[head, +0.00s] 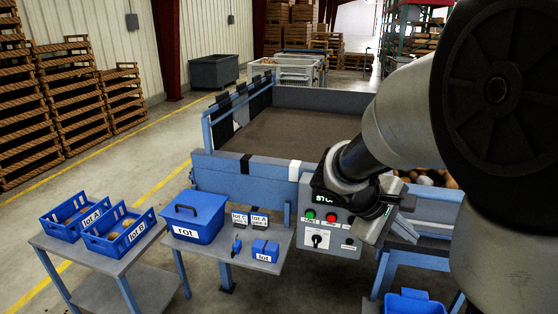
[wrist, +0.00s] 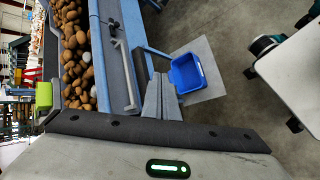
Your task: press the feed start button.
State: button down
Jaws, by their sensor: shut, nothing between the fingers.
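The grey control panel (head: 327,247) stands at the front of the grader. It carries a green button (head: 310,213), a red button (head: 331,217) and a black rotary knob (head: 316,240). A sign partly covered by my arm tops it. The small labels are too small to read, so I cannot tell for sure which is feed start. My gripper (head: 402,203) is at the panel's right side, pointing right, away from the green button and touching no button that I can see. In the wrist view my gripper (wrist: 161,97) is shut and empty; the panel is not visible there.
Potatoes (wrist: 76,50) lie on the grader beside a blue rail. A blue bin (wrist: 187,73) stands on the floor. A side shelf (head: 240,250) holds the rot box (head: 194,218) and small blue items. Lot A (head: 75,216) and lot B (head: 117,233) crates stand left.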

aim_at(310, 216)
jog(key=w+a+f+n+t+h+b, duration=0.2)
jog(key=w+f+n+t+b, duration=0.15)
jog(key=w+f+n, duration=0.45)
jog(key=w+a+f+n+t+h+b, duration=0.2)
jog(key=w+f+n+t+b, duration=0.3)
jog(key=w, duration=0.6)
jog(key=w+a+f+n+t+y+b, duration=0.1)
jog(key=w+a+f+n+t+y, duration=0.2)
jog(key=a+f+n, duration=0.3)
jog(key=w+a+f+n+t+y, duration=0.3)
jog(key=w+a+f+n+y, duration=0.1)
jog(key=a+f, duration=0.5)
notch_tip(310, 216, down, 2)
jog(key=shift+w+f+n+y+b, duration=0.15)
jog(key=shift+w+n+y+b, duration=0.2)
jog(key=shift+w+n, duration=0.65)
jog(key=shift+s+d+t, duration=0.1)
jog(key=shift+t, duration=0.15)
jog(key=b+x, duration=0.3)
jog(key=x, duration=1)
jog(key=shift+f+b, duration=0.15)
jog(key=shift+b, duration=0.25)
jog(key=shift+w+d, duration=0.15)
jog(key=shift+w, duration=0.25)
